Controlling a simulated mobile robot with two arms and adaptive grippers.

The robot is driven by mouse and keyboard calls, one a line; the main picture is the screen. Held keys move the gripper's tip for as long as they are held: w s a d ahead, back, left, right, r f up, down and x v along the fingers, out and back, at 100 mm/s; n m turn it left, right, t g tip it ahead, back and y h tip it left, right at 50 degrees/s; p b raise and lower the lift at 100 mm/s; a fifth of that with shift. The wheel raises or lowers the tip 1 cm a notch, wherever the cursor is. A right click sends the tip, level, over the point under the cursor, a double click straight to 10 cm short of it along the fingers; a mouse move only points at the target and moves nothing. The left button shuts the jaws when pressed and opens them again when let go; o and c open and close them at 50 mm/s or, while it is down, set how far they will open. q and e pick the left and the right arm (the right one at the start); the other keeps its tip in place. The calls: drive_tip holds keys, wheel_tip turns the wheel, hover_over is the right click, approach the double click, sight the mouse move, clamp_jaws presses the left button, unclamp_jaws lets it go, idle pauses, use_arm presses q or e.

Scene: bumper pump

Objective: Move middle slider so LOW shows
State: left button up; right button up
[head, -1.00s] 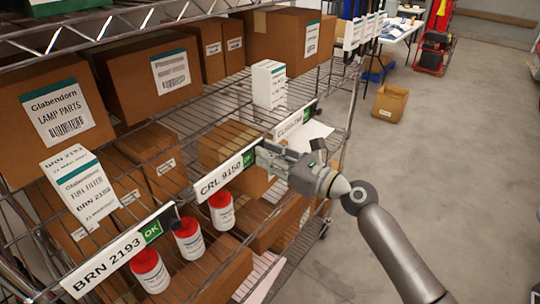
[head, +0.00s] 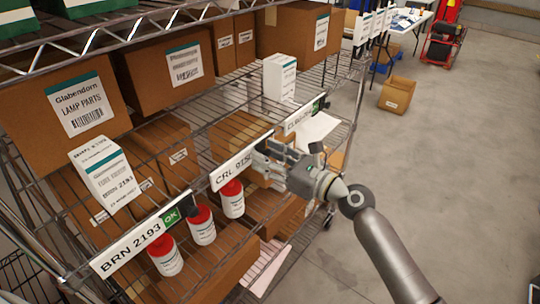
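The middle label strip, reading "CRL 9150" (head: 232,170), hangs on the front edge of the wire shelf. My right gripper (head: 262,156) is at its right end, in front of the part where its slider and status word sit. That end is hidden, so I cannot read the status or tell whether the fingers touch the slider. The finger gap is too small to judge. The left label strip, "BRN 2193" (head: 127,247), shows a green OK (head: 171,217) with a dark slider beside it. A third strip (head: 298,118) is farther back, with green at its right end. My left gripper is not in view.
A white filter box (head: 104,174) and a taller white box (head: 279,77) stand on the shelf among brown cartons. An open carton (head: 397,95) lies on the clear floor at right.

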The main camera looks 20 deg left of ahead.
drive_tip(key=shift+w+d, duration=0.15)
drive_tip(key=shift+d, duration=0.25)
drive_tip(key=v, duration=1.1)
drive_tip(key=shift+s, duration=0.2)
drive_tip(key=shift+d, duration=0.15)
